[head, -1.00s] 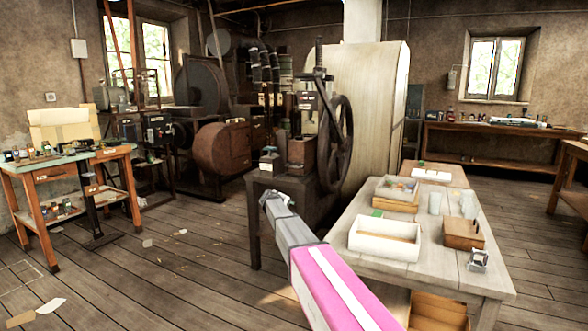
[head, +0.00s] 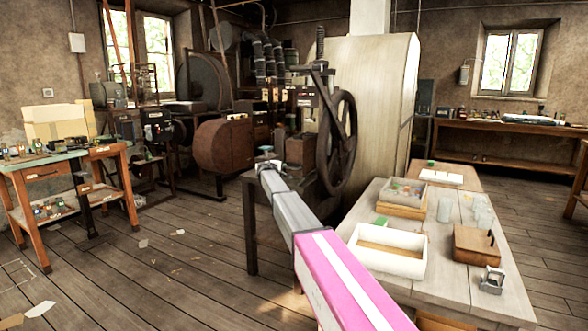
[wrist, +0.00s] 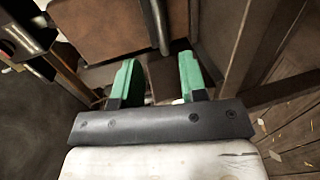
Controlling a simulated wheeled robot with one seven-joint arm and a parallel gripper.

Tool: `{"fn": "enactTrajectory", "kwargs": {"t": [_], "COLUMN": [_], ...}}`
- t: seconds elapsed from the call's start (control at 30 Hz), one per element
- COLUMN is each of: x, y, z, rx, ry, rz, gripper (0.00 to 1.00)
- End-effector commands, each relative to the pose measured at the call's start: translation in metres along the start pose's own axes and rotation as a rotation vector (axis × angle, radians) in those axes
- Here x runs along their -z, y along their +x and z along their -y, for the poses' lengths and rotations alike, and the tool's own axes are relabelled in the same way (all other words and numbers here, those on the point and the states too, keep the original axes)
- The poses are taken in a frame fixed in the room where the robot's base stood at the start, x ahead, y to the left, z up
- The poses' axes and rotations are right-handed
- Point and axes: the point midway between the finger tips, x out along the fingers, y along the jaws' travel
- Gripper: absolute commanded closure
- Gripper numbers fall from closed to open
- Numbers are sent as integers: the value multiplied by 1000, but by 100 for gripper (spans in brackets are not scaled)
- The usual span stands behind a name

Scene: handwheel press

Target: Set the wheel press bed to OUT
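The handwheel press stands on a dark bench at the centre of the head view, with a large spoked handwheel (head: 338,143) on its right side and a vertical screw (head: 320,45) above. A brown block (head: 300,152) sits low in the press frame. I cannot tell the bed's position or read any OUT mark. In the wrist view my gripper (wrist: 158,80) is open, its green fingers apart. A brown surface (wrist: 105,25) and a dark metal rod (wrist: 157,25) lie just beyond them. I cannot tell whether the fingers touch anything.
A light wooden table (head: 450,265) with a white tray (head: 388,250), a brown box (head: 477,246) and glass jars stands right of my arm. A green-topped workbench (head: 45,160) is at the left. Open plank floor (head: 170,265) lies between.

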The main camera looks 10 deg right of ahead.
Motion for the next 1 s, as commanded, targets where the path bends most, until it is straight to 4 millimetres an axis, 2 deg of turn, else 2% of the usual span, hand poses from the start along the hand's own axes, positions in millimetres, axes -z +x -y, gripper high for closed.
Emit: {"fn": "enactTrajectory", "kwargs": {"t": [0.27,0.7,0.83,1.0], "x": [1,1,0,0], "y": [25,98,106,107], "z": [0,0,0,0], "rx": [0,1,1,1], "ry": [1,1,1,1], "rz": [1,2,0,0], "gripper": [61,61,61,61]}}
